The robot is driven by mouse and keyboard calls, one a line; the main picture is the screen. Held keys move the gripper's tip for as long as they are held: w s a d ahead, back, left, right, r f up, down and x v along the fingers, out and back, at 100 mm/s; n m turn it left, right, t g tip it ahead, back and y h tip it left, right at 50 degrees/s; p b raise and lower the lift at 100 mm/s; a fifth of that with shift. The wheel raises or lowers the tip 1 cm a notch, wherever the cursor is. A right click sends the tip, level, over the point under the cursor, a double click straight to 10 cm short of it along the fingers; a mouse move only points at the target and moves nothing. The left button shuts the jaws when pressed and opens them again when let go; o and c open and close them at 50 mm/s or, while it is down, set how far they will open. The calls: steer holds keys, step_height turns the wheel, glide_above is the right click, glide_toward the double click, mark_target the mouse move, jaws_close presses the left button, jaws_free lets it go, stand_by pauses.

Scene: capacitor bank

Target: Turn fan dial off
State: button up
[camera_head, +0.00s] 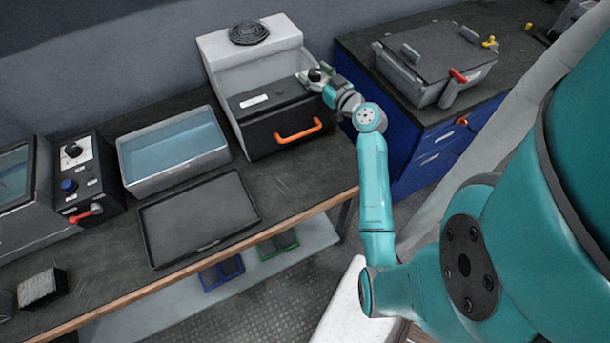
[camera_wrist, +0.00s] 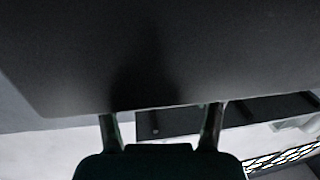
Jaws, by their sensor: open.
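A white machine (camera_head: 222,48) with a round black vent (camera_head: 249,32) on top stands at the back of the bench. My gripper (camera_head: 316,80) is at the upper right corner of its black front panel (camera_head: 268,98). A small dark knob (camera_head: 314,75), which may be the fan dial, shows right at the fingers. In the wrist view my gripper (camera_wrist: 162,112) has its two fingers apart, with a dark surface (camera_wrist: 160,55) filling the space in front of them. The dial cannot be made out there. Contact and the dial's setting cannot be told.
An orange handle (camera_head: 298,131) sticks out below the panel. A water-filled tray (camera_head: 124,156) and a dark flat tray (camera_head: 152,240) lie to the left. A control box with knobs (camera_head: 90,178) stands further left. A blue cabinet (camera_head: 400,150) carries a lidded box (camera_head: 440,62) on the right.

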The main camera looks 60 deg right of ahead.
steer(key=shift+a+m+g+h, duration=0.1)
steer(key=shift+m+g+h, duration=0.8)
steer(key=shift+m+h, duration=0.6)
steer(key=v, duration=1.1)
steer(key=s+a+f, duration=0.1)
steer(key=a+f, duration=0.1)
steer(key=a, duration=0.4)
steer(key=s+a+f+y, duration=0.1)
steer(key=a+f, duration=0.2)
steer(key=a, duration=0.4)
steer(key=s+a+f+n+y, duration=0.1)
steer(key=a+f, duration=0.2)
steer(key=a, duration=0.4)
steer(key=shift+f, duration=0.25)
steer(key=shift+s+a, duration=0.1)
steer(key=shift+s, duration=0.1)
steer(key=s+a+r+n+y, duration=0.1)
steer(key=s+a+n+y, duration=0.2)
steer(key=s+a, duration=0.6)
steer(key=s+a+r+n+y, duration=0.2)
steer(key=s+a+y, duration=0.3)
steer(key=s+a, duration=0.4)
steer(key=shift+r+n, duration=0.35)
steer(key=shift+n, duration=0.05)
steer(key=shift+s+a, duration=0.1)
steer(key=shift+s, duration=0.05)
